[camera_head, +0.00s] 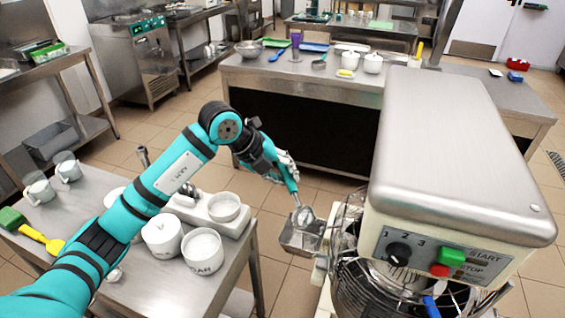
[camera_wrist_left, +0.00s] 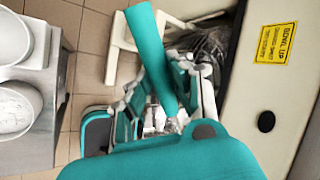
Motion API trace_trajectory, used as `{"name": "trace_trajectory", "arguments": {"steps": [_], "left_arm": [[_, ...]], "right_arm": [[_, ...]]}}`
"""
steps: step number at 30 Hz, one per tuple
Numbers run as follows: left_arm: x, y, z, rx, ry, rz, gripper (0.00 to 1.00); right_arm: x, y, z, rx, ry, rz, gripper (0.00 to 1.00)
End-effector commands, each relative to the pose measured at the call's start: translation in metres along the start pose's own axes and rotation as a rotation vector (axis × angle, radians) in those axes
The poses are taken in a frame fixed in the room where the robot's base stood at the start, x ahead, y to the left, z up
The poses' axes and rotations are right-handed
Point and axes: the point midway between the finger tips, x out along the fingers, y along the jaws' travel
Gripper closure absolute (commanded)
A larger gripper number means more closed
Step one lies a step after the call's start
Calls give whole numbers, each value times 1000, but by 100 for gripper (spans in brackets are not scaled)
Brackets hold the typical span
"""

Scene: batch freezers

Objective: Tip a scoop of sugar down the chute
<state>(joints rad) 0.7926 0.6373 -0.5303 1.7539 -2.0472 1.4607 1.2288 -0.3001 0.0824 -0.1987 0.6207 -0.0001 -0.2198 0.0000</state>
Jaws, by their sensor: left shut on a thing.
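My left gripper (camera_head: 287,168) is shut on the teal handle of a metal scoop (camera_head: 303,217), to the right of the side table. The scoop hangs down, with its bowl at or just above the mouth of the metal chute (camera_head: 296,239) on the mixer's left side. I cannot tell whether it touches the chute or how much sugar it holds. In the left wrist view the teal handle (camera_wrist_left: 152,62) crosses the middle, and the scoop's bowl is mostly hidden. An open white tub (camera_head: 203,252) of white grains, with partly legible lettering, stands on the side table. My right gripper is out of view.
The mixer (camera_head: 460,150) fills the right side, with its wire guard (camera_head: 385,290) below. A steel counter (camera_head: 270,72) stands behind.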

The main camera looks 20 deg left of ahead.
Motion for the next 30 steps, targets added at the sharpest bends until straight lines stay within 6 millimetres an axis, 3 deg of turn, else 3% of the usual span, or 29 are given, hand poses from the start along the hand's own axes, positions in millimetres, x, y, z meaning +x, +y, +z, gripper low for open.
{"name": "trace_trajectory", "arguments": {"steps": [1, 11, 20, 23, 30], "left_arm": [[-6, -6, 1, 4, 0, 24, 100], [-6, -12, 1, 31, 0, 221, 100], [-2, -22, 0, 70, -1, 510, 100], [1, -25, 0, 87, -3, 637, 100], [-13, -31, 2, 82, -1, 622, 100]], "right_arm": [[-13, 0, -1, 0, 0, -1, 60], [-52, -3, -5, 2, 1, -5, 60], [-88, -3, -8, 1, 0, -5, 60], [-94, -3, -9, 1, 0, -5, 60], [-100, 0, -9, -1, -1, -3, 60]]}}
